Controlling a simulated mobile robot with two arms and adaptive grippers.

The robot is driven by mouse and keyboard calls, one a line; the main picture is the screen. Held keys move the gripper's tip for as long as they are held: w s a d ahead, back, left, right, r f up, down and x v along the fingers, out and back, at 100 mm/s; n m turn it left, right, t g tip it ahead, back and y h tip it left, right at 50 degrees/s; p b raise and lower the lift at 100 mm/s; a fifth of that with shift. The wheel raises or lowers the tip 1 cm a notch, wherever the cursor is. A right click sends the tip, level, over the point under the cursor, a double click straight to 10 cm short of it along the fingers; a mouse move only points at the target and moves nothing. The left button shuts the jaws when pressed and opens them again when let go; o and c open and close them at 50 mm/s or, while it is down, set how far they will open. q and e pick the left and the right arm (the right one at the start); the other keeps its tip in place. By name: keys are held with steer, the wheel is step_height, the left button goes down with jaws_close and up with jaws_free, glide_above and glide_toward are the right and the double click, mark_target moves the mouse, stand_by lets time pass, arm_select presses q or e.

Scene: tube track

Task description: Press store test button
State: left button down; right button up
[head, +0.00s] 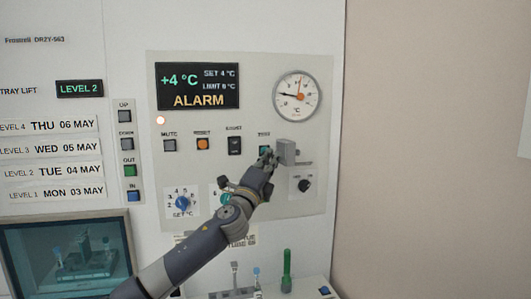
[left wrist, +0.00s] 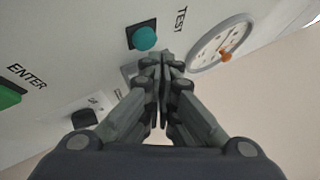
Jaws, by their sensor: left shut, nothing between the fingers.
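The teal TEST button (head: 264,150) is on the light grey control panel (head: 210,170), under its TEST label, partly covered by my fingers in the head view. It shows clearly in the left wrist view (left wrist: 145,38), as a round teal cap in a dark square frame. My left gripper (head: 268,157) is shut and empty, its fingertips close to the button. In the left wrist view the closed fingertips (left wrist: 162,62) appear just below the button in the picture. Whether they touch the panel or the button, I cannot tell. My right gripper is not in view.
A grey block (head: 286,152) juts from the panel just right of my fingers. The MUTE button (head: 169,146), orange button (head: 203,144) and dial gauge (head: 297,95) are nearby.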

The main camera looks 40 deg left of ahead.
arm_select(q)
steer(key=s+d+p, duration=0.1)
steer(key=s+d, duration=0.2)
steer(key=shift+s+d, duration=0.1)
steer(key=shift+d, duration=0.3)
stand_by(0.8)
